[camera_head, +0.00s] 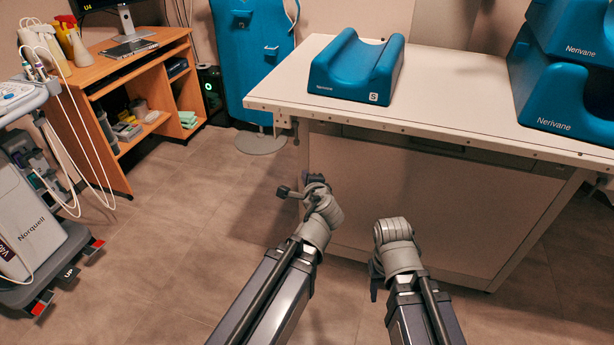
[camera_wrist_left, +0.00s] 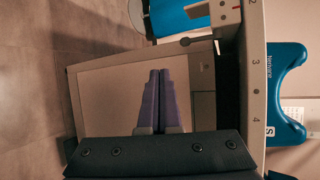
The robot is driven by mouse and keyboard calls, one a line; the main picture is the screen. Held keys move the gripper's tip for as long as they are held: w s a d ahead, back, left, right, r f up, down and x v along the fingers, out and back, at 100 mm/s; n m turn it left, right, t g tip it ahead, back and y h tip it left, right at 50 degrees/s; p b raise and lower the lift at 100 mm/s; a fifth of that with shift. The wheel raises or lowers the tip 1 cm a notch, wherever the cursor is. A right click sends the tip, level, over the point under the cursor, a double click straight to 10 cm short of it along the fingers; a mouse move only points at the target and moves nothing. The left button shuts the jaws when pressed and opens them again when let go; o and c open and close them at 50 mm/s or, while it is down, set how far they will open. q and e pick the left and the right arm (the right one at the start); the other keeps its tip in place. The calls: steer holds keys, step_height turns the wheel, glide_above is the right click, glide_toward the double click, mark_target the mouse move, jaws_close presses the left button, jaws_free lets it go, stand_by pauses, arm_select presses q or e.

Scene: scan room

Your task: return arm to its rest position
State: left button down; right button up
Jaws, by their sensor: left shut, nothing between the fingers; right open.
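My left arm reaches in from the bottom of the head view, and its gripper (camera_head: 302,188) is in front of the table's near side, below the top. In the left wrist view the two purple-grey fingers (camera_wrist_left: 160,75) lie together, shut with nothing between them. My right arm is bent beside it, and its dark gripper (camera_head: 376,278) shows only in part behind the wrist, low before the table. Its fingertips are hidden. Both grippers are apart from the objects on the table.
The white table (camera_head: 450,90) carries a blue grooved cushion (camera_head: 355,72) and stacked blue blocks (camera_head: 565,95). A wooden desk (camera_head: 120,62) and a grey cart (camera_head: 35,205) stand left. A blue chair (camera_head: 255,55) is behind. The floor (camera_head: 180,220) between is clear.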

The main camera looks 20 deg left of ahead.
stand_by(0.3)
arm_select(q)
steer(key=s+d+f+n+g+h, duration=0.2)
steer(key=s+d+f+n+g, duration=0.4)
steer(key=s, duration=0.4)
steer(key=s+d+f+n+g+h, duration=0.3)
steer(key=s+d+f+n+g, duration=0.3)
steer(key=s+f, duration=0.25)
step_height(320, 180, up, 29)
steer(key=s+d+m+p, duration=0.1)
steer(key=p, duration=2.7)
steer(key=shift+s+d, duration=0.3)
steer(key=shift+s, duration=0.1)
